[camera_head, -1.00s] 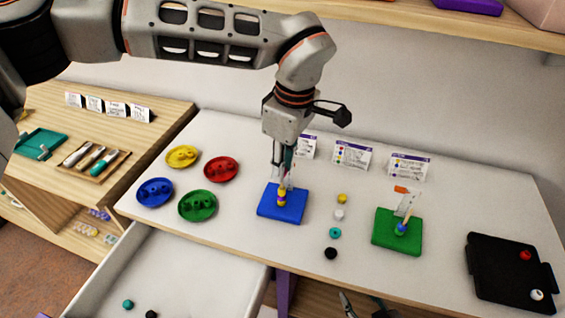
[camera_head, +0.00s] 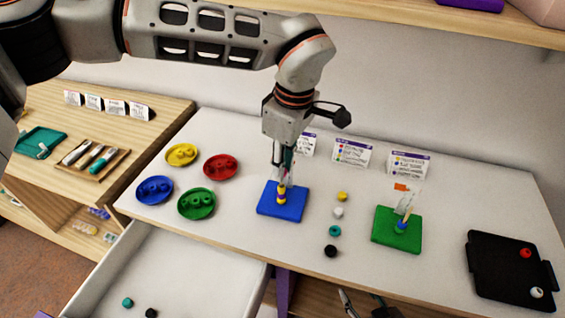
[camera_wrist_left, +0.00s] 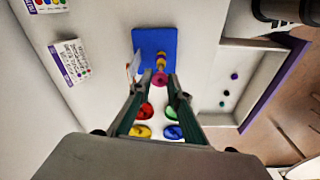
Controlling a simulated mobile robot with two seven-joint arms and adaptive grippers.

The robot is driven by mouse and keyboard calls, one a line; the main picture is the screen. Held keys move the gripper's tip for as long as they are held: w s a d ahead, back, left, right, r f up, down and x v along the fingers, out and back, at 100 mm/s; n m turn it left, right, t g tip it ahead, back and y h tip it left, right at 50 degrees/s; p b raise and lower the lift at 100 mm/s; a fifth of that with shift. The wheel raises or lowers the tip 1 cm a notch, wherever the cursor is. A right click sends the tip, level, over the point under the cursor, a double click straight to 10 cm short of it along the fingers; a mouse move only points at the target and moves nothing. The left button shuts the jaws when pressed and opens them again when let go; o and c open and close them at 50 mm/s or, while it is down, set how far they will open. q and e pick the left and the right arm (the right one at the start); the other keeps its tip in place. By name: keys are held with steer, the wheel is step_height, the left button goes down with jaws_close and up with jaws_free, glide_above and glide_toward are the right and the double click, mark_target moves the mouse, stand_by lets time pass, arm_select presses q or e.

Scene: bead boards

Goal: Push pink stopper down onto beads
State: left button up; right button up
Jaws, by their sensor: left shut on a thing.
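The blue board (camera_head: 266,207) lies on the white table, with yellow beads and other beads (camera_head: 281,197) stacked on its upright peg. In the left wrist view the same board (camera_wrist_left: 146,40) lies ahead of the fingers, and yellow beads (camera_wrist_left: 160,62) show on the peg. The pink stopper (camera_wrist_left: 160,79) is between the fingertips of my left gripper (camera_wrist_left: 158,84), which is shut on it. In the head view my left gripper (camera_head: 283,168) is above the blue board. Whether the stopper touches the beads is unclear. My right gripper (camera_head: 363,302) is partly visible at the bottom edge, its fingers apart.
Blue, green, red and yellow dishes (camera_head: 196,204) stand left of the board. Loose beads (camera_head: 335,230) lie to its right, then a green board (camera_head: 386,235) with a peg and a black tray (camera_head: 490,280). An open drawer (camera_head: 180,270) is in front.

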arm_select(q)
steer(key=shift+f, duration=0.3)
steer(key=shift+f, duration=0.45)
stand_by(0.7)
steer(key=shift+f+b, duration=0.75)
steer(key=shift+f, duration=0.2)
steer(key=o, duration=0.8)
steer(key=shift+r, duration=0.1)
steer(key=r, duration=0.8)
steer(key=d+r, duration=0.1)
steer(key=r, duration=0.2)
steer(key=shift+s+d+r, duration=0.1)
steer(key=shift+s+r, duration=0.25)
steer(key=shift+r, duration=0.05)
